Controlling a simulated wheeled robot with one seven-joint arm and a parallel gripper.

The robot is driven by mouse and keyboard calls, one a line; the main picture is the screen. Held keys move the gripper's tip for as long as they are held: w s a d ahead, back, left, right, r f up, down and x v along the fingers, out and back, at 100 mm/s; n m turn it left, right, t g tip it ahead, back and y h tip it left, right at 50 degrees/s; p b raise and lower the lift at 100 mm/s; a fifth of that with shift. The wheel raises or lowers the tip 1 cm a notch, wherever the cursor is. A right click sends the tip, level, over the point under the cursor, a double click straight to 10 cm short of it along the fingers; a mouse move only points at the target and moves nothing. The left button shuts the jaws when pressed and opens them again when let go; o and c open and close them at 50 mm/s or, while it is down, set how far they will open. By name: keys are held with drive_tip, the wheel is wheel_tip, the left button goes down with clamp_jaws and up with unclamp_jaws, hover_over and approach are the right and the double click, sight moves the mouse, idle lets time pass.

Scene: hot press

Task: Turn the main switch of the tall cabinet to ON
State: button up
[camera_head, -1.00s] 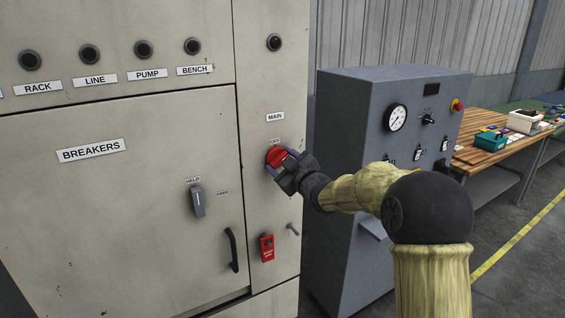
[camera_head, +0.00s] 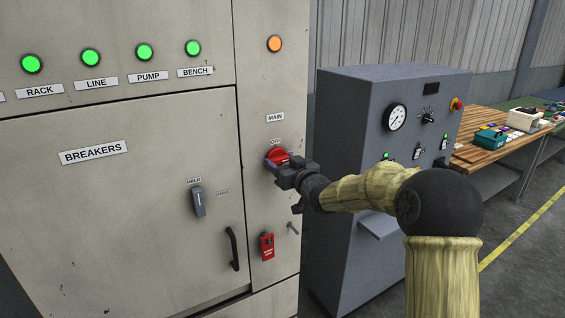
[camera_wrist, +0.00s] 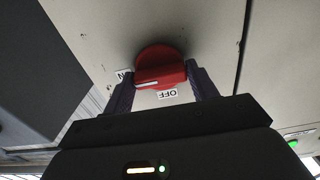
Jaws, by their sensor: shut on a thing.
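The red main switch (camera_head: 278,154) is on the narrow right panel of the tall beige cabinet (camera_head: 150,190), below the MAIN label (camera_head: 275,117) and an OFF label. My gripper (camera_head: 283,165) is shut on the switch. In the wrist view, the red knob (camera_wrist: 160,62) sits between my two dark fingers (camera_wrist: 159,76). Its white line points left toward a partly hidden label (camera_wrist: 123,76) ending in N, away from the OFF label (camera_wrist: 167,94). The orange lamp (camera_head: 274,44) above MAIN is lit.
Several green lamps (camera_head: 90,57) are lit along the cabinet top. A grey console (camera_head: 345,150) stands close at the right, with a wooden workbench (camera_head: 485,155) beyond.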

drive_tip(key=shift+f, duration=0.15)
drive_tip(key=o, duration=1)
drive_tip(key=shift+c, duration=0.2)
drive_tip(key=shift+s+d, duration=0.1)
drive_tip(key=b+v, duration=0.3)
drive_tip(key=v, duration=1.4)
drive_tip(key=shift+d, duration=0.1)
drive_tip(key=s+d+f+m+g+h+p, duration=0.2)
drive_tip(key=d+f+m+h, duration=0.1)
drive_tip(key=d+f+h, duration=0.3)
drive_tip(key=s+d+f+m+g+h+p, duration=0.1)
drive_tip(key=s+f+g, duration=0.4)
drive_tip(key=s, duration=0.5)
drive_tip(key=s+d+f+m+g+h+p, duration=0.1)
drive_tip(key=s+d+f+m+g+h, duration=0.1)
drive_tip(key=s, duration=0.9)
wheel_tip(320, 180, down, 5)
drive_tip(key=d+g+h, duration=0.1)
drive_tip(key=d+g, duration=0.1)
drive_tip(key=g, duration=0.1)
drive_tip(key=shift+s+r+m, duration=0.15)
drive_tip(key=shift+s+m, duration=0.1)
drive_tip(key=shift+m, duration=0.05)
